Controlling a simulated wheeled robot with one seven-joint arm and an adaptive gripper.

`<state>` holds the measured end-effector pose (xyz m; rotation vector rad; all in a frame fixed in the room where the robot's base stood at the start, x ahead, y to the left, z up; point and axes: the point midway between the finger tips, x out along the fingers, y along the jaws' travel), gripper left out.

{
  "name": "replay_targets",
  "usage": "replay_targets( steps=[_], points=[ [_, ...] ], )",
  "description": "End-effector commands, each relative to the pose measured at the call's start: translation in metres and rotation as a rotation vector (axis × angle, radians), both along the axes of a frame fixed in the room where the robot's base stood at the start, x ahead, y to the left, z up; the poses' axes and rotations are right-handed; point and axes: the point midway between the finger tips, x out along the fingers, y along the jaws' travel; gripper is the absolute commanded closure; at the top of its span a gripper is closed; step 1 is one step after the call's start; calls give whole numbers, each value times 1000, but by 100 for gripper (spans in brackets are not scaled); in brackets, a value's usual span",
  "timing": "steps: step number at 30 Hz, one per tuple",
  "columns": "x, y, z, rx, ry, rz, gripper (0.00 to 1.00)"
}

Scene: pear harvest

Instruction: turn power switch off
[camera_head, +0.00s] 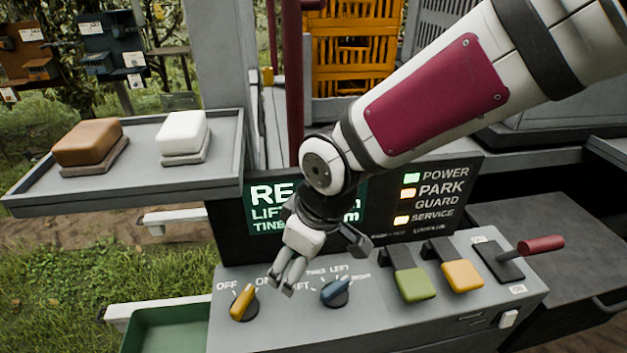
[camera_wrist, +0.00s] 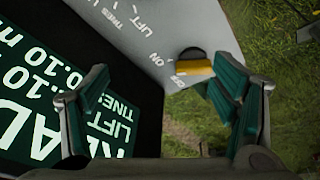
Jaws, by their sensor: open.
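The power switch is a yellow rotary knob (camera_head: 243,302) at the left end of the grey control panel, below OFF and ON labels. Its upper end leans right, toward ON. The green POWER light (camera_head: 411,178) is lit. My gripper (camera_head: 287,274) is open and empty, above the panel and just right of the yellow knob in the head view. In the wrist view the yellow knob (camera_wrist: 198,68) shows beyond the open fingers (camera_wrist: 160,88), right of centre, apart from them.
A blue knob (camera_head: 335,292), green and yellow paddles (camera_head: 415,285) and a red-handled lever (camera_head: 540,245) lie farther right on the panel. A dark display (camera_head: 262,222) stands behind my gripper. A grey tray (camera_head: 215,150) holds brown and white blocks.

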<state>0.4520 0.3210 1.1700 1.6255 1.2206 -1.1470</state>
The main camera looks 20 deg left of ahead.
Motion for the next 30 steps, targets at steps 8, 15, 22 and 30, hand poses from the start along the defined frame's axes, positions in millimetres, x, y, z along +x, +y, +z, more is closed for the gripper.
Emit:
replay_targets(
  steps=[8, 15, 22, 30],
  points=[
    [-35, 56, 0, 111, 51, 158, 20],
    [-36, 64, -15, 116, 53, 166, 20],
    [-36, 76, -44, 114, 55, 165, 20],
    [-36, 91, -81, 112, 55, 166, 20]
  ],
)
